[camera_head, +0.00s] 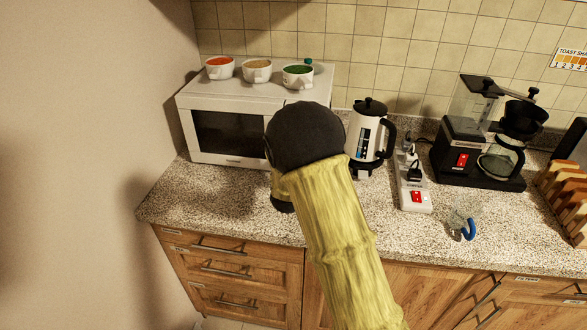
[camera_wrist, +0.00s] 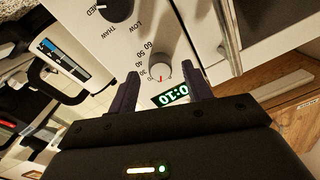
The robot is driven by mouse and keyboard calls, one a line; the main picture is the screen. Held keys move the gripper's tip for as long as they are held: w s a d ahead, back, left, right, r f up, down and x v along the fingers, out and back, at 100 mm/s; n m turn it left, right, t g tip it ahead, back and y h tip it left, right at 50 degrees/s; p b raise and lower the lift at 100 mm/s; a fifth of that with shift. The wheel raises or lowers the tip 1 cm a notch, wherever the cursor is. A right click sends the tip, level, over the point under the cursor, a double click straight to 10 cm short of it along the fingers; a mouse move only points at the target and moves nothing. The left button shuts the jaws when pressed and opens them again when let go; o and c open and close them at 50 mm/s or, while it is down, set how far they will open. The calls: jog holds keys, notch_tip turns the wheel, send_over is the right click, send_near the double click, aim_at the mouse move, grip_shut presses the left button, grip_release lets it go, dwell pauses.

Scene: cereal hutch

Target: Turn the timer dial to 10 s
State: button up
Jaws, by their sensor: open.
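How deep the fingertips reach cannot be told. In the head view the white microwave (camera_head: 228,132) stands at the counter's back left. My arm hides its panel, the dial and the gripper there.
A dark power dial (camera_wrist: 117,8) marked THAW and LOW is farther along the panel. Several bowls (camera_head: 257,71) stand on the microwave. A white kettle (camera_head: 365,135), a power strip (camera_head: 414,190) and a coffee maker (camera_head: 465,155) stand to the right. The front left counter is clear.

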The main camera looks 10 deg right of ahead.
jog(key=b+v, duration=0.3)
jog(key=v, duration=1.3)
jog(key=shift+f, duration=0.1)
jog(key=s+d+f+n+g+y+p, duration=0.1)
jog(key=s+d+n+g+y+p, duration=0.1)
jog(key=s+g, duration=0.5)
jog(key=s+d+f+n+g+y+p, duration=0.1)
jog(key=s+d+n+g+y+p, duration=0.1)
jog(key=s+d+n+g+p, duration=0.2)
jog(key=s+d+g, duration=0.3)
jog(key=s+g, duration=0.1)
jog(key=s, duration=0.3)
jog(key=shift+d+f+n+p, duration=0.15)
jog(key=shift+d+n+p, duration=0.15)
jog(key=shift+p, duration=0.1)
